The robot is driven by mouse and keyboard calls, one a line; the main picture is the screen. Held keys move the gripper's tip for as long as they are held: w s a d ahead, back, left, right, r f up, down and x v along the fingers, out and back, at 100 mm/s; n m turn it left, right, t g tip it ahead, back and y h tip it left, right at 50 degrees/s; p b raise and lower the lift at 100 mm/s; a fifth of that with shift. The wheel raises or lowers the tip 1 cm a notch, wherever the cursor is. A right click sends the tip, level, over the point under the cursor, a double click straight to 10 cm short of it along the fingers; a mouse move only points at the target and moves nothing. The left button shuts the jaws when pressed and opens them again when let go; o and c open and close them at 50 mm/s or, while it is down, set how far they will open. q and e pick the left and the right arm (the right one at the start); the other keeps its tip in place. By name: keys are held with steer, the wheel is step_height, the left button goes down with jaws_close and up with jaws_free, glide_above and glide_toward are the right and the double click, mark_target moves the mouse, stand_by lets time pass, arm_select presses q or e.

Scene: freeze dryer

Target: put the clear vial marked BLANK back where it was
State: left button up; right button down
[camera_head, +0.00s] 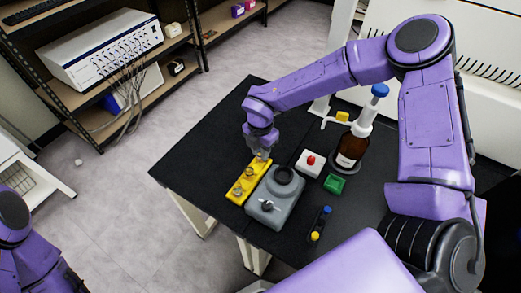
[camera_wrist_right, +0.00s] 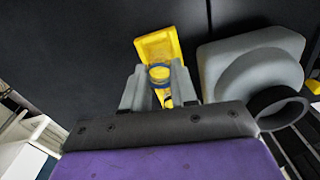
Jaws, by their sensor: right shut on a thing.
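The yellow rack (camera_head: 237,196) lies on the black table at its left front side, with small round vial tops or holes along it. My right gripper (camera_head: 262,154) points down over the rack's far end. In the right wrist view, my right gripper (camera_wrist_right: 160,90) is shut on a small clear vial (camera_wrist_right: 159,73) with a bluish ring at its top. The yellow rack (camera_wrist_right: 158,43) shows behind and below it. Whether the vial stands in a hole or hangs above one cannot be told. The BLANK mark is not readable. Only part of my left arm shows; its gripper is out of view.
A grey device (camera_head: 265,215) with a dark round top stands close beside the rack on its right. Further right are a white block with a red knob (camera_head: 309,163), a green block (camera_head: 334,184), a brown bottle (camera_head: 351,150) and a small dark holder (camera_head: 321,222). The table's far left is clear.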

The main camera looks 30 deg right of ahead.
steer(key=shift+s+f, duration=0.15)
steer(key=shift+f, duration=0.6)
steer(key=shift+w+f, duration=0.15)
steer(key=shift+w, duration=0.05)
steer(key=shift+f, duration=0.1)
arm_select(q)
steer(key=shift+r, duration=0.35)
arm_select(e)
steer(key=c, duration=0.9)
jaws_free()
steer(key=shift+s, duration=0.1)
steer(key=shift+r, duration=0.35)
arm_select(q)
step_height(320, 180, down, 3)
steer(key=b, duration=0.2)
steer(key=shift+r+b, duration=0.2)
steer(key=shift+b, duration=0.15)
arm_select(e)
step_height(320, 180, up, 12)
steer(key=shift+f, duration=0.1)
